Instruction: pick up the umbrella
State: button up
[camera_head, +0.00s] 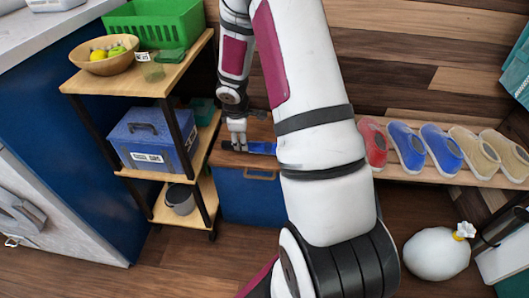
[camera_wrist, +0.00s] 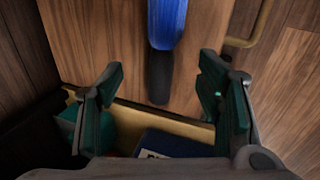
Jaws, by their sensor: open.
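The umbrella, blue with a dark handle, lies on the wooden top of a blue cabinet. In the head view its blue part (camera_head: 262,148) shows just right of my gripper (camera_head: 239,146), and my arm hides its right end. In the wrist view the blue canopy (camera_wrist: 167,22) runs off the top edge and the dark handle (camera_wrist: 159,80) points down toward my gripper (camera_wrist: 161,88). My gripper is open, its two fingers apart on either side of the handle's line. Nothing is between the fingers; I cannot tell the height above the top.
A shelf unit (camera_head: 170,83) stands left of the blue cabinet (camera_head: 250,195), holding a wooden bowl (camera_head: 104,63), a green crate (camera_head: 165,22) and a blue toolbox (camera_head: 150,138). A shoe rack (camera_head: 440,176) is at right. A white sack (camera_head: 435,255) sits on the floor.

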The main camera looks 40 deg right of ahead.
jog(key=shift+a+b+x, duration=0.15)
jog(key=shift+b+x, duration=0.7)
jog(key=shift+x, duration=0.65)
jog(key=shift+a+b+x, duration=0.15)
jog(key=shift+b+x, duration=0.65)
jog(key=shift+x, duration=0.65)
grip_shut()
